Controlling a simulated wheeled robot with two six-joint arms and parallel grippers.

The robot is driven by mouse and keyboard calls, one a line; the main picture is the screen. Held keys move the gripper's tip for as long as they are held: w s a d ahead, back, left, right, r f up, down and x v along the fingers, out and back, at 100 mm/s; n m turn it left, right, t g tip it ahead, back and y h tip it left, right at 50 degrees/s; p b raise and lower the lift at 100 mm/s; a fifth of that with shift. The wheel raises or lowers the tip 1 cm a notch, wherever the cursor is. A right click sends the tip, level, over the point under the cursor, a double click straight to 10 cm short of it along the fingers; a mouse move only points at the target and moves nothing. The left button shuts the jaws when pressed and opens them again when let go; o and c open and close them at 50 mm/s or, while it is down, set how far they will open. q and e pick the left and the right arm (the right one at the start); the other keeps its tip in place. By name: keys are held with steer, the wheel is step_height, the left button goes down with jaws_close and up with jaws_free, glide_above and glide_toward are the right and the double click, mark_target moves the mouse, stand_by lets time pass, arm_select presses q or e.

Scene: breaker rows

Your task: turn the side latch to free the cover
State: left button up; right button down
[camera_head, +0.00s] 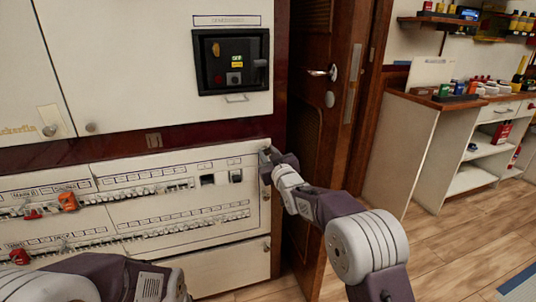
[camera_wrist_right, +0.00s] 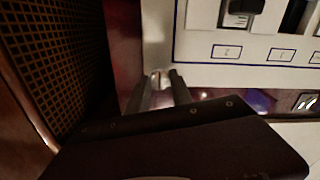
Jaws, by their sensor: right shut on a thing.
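The cream breaker cover (camera_head: 170,205) is a wide panel with rows of breakers, at the lower left in the head view. It looks closed and flush with the cabinet. My right gripper (camera_head: 267,158) is at its upper right corner. In the right wrist view the two dark fingers (camera_wrist_right: 158,88) are shut on a small metal side latch (camera_wrist_right: 156,76) at the panel edge. The fingers and wrist hide most of the latch in the head view. My left arm shows at the bottom left in the head view; its gripper is not visible.
A dark wooden door (camera_head: 318,120) with a metal handle (camera_head: 322,73) stands just right of the panel. Orange-red tags (camera_head: 68,201) hang on the breakers at the left. A black control box (camera_head: 231,62) is above. Wooden floor (camera_head: 440,245) is clear at the right.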

steer(key=n+b, duration=0.1)
steer(key=n, duration=0.4)
steer(key=shift+a+f, duration=0.1)
steer(key=n+b, duration=0.1)
steer(key=n, duration=0.3)
steer(key=shift+n+b, duration=0.35)
steer(key=shift+n, duration=0.05)
steer(key=n+b, duration=0.1)
steer(key=n, duration=0.3)
steer(key=shift+f+b, duration=0.1)
steer(key=shift+b, duration=0.25)
steer(key=shift+n+b, duration=0.8)
steer(key=shift+n, duration=1.3)
steer(key=c, duration=1.1)
jaws_free()
steer(key=shift+c, duration=0.2)
